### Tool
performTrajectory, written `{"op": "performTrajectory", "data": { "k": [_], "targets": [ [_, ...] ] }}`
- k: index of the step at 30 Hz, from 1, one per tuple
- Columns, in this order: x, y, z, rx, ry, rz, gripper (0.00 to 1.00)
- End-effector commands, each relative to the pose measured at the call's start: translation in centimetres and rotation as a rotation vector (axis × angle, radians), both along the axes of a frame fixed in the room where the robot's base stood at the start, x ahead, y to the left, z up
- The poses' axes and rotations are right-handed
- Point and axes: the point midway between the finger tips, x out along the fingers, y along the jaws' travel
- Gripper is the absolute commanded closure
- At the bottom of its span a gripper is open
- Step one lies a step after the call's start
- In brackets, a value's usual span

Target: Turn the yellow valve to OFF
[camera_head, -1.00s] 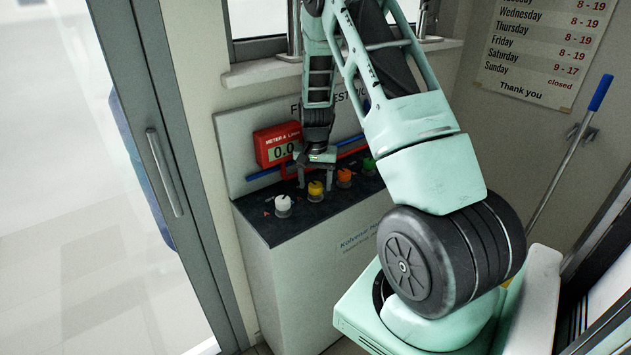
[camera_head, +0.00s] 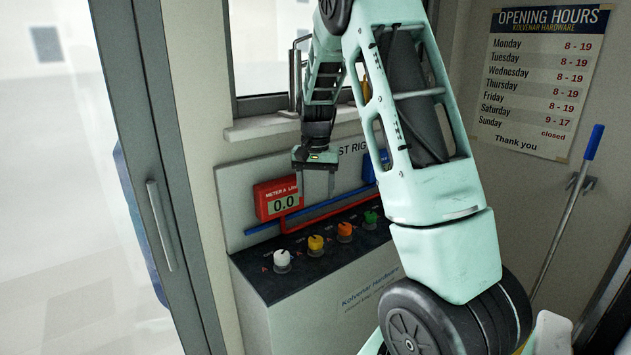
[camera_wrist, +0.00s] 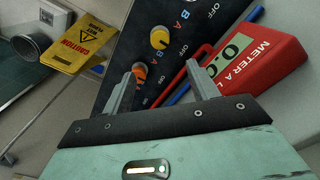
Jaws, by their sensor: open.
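The yellow valve (camera_head: 316,243) is a small round knob on the black top of the test rig (camera_head: 262,275), between the white knob (camera_head: 282,259) and the orange knob (camera_head: 344,230). My gripper (camera_head: 316,193) is open and empty above and behind the yellow valve, apart from it, in front of the back panel. In the wrist view the yellow valve (camera_wrist: 159,38) lies beyond the fingertips of my gripper (camera_wrist: 164,70), with OFF, A and B printed around the knobs. I cannot tell which mark the yellow valve points to.
A red meter (camera_head: 277,199) reading 0.0 stands close to the left finger, with red and blue pipes along the panel. A green knob (camera_head: 370,218) is at the right end. A yellow caution sign (camera_wrist: 80,42) shows in the wrist view. A window sill (camera_head: 265,127) lies above.

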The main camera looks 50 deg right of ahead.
Motion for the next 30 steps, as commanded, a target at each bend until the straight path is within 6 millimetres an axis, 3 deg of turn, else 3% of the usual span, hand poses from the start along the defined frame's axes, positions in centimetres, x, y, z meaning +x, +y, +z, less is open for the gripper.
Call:
{"op": "performTrajectory", "data": {
  "k": [3, 9, 27, 30],
  "targets": [
    [0.1, 0.0, 1.7, -0.001, -0.002, 0.002, 0.41],
    [0.0, 0.0, 2.8, 0.0, 0.0, 0.001, 0.41],
    [0.0, 0.0, 2.9, 0.001, 0.001, 0.001, 0.41],
    [0.4, 1.7, 2.9, 0.008, -0.003, 0.041, 0.41]
  ]
}}
